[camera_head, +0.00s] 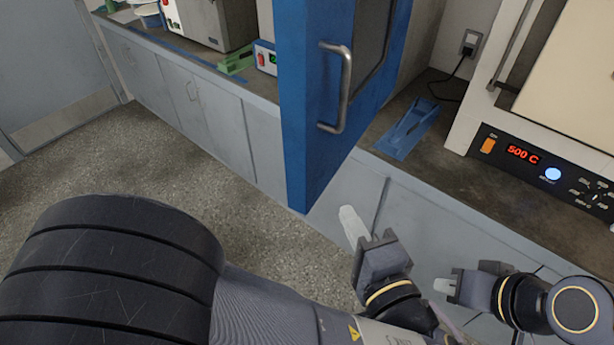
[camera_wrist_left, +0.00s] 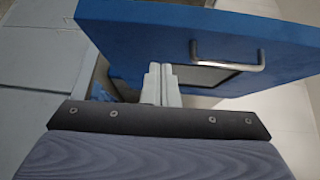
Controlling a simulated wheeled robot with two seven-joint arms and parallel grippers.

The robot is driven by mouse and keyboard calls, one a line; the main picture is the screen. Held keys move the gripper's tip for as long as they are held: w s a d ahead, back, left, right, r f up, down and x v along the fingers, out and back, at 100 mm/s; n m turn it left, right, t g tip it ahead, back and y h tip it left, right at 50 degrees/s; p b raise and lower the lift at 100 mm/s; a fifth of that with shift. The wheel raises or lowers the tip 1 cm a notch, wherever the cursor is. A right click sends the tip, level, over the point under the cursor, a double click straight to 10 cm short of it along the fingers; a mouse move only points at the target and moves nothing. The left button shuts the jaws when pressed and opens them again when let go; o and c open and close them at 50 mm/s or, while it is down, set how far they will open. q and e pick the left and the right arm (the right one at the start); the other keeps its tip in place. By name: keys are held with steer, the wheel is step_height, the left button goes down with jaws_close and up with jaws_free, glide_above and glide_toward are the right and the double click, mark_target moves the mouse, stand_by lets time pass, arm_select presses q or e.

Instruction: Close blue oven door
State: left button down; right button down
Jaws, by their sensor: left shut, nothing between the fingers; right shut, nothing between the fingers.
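The blue oven door (camera_head: 305,120) stands swung open, out over the front edge of the counter. A silver handle (camera_head: 343,90) is on its face, and a dark panel shows beside it. My left gripper (camera_head: 350,222) is shut and empty, just below and to the right of the door's lower corner. In the left wrist view its closed fingers (camera_wrist_left: 160,82) point at the lower part of the blue door (camera_wrist_left: 200,30); I cannot tell whether they touch it. The handle (camera_wrist_left: 228,58) is right of the fingers. My right gripper (camera_head: 446,286) is shut and empty at the lower right, away from the door.
A white oven (camera_head: 560,100) with a display reading 500 C stands at the right. A blue bracket (camera_head: 408,128) lies on the counter (camera_head: 440,160) between the door and it. A green object (camera_head: 236,60) and a white device stand at the left. Grey cabinets (camera_head: 232,128) run below.

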arm_select(q)
steer(key=d+t, duration=0.1)
steer(key=p, duration=0.4)
glide_toward(312, 154)
steer(key=w, duration=0.5)
steer(key=shift+w+a+r+m+h+p, duration=0.1)
steer(key=shift+a+m+h+p, duration=0.1)
steer(key=shift+a, duration=0.35)
steer(key=shift+w+a+m+h+p, duration=0.1)
steer(key=shift+w+a+p, duration=0.05)
steer(key=shift+a, duration=0.35)
